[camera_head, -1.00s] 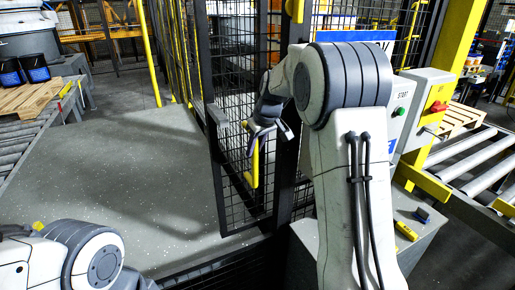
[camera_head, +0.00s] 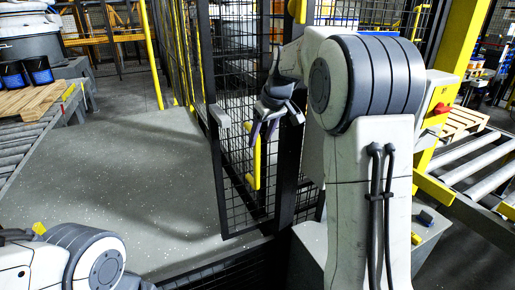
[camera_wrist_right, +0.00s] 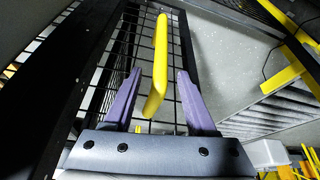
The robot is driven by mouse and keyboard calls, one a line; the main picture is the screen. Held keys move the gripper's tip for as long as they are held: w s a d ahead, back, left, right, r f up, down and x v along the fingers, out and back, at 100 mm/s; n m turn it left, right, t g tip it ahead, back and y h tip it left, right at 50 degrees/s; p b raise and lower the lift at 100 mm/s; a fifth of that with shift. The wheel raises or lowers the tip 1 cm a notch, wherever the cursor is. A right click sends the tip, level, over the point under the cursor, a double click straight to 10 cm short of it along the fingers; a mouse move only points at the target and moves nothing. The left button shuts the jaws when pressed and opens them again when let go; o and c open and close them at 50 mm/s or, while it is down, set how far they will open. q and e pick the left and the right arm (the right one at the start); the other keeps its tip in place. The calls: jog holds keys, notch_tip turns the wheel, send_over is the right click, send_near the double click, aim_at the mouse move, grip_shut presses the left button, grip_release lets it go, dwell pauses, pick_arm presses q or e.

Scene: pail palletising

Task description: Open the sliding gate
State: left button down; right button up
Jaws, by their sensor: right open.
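The sliding gate (camera_head: 232,190) is a black-framed mesh panel in the middle of the head view, with open floor showing to its left. Its yellow vertical handle (camera_head: 257,160) stands out from the mesh. My right gripper (camera_head: 262,136) is open at the upper part of the handle. In the right wrist view the yellow handle (camera_wrist_right: 160,60) lies between the two purple fingers (camera_wrist_right: 155,95), with a gap on each side. My left arm shows at the lower left of the head view, but its gripper is out of sight.
A roller conveyor (camera_head: 20,140) with a wooden pallet (camera_head: 30,98) and dark pails (camera_head: 38,70) is at the left. Another roller conveyor (camera_head: 480,165) is at the right. A red-knobbed control box (camera_head: 440,105) is partly hidden behind my right arm. Grey floor (camera_head: 130,180) is clear left of the gate.

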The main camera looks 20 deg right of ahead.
jog(key=shift+v, duration=2.35)
jog(key=s+a+f+n+g, duration=0.1)
jog(key=s+a+f, duration=0.3)
jog(key=s+a, duration=0.45)
jog(key=s+a+f+n+g, duration=0.2)
jog(key=s+a+f, duration=0.3)
jog(key=a, duration=0.7)
jog(key=s+a+f+n, duration=0.1)
jog(key=s+f, duration=0.2)
jog(key=s, duration=0.7)
jog(key=s+a+f+g, duration=0.1)
jog(key=s+f, duration=0.3)
jog(key=s, duration=0.6)
jog(key=shift+a+n, duration=0.4)
jog(key=shift+a, duration=0.35)
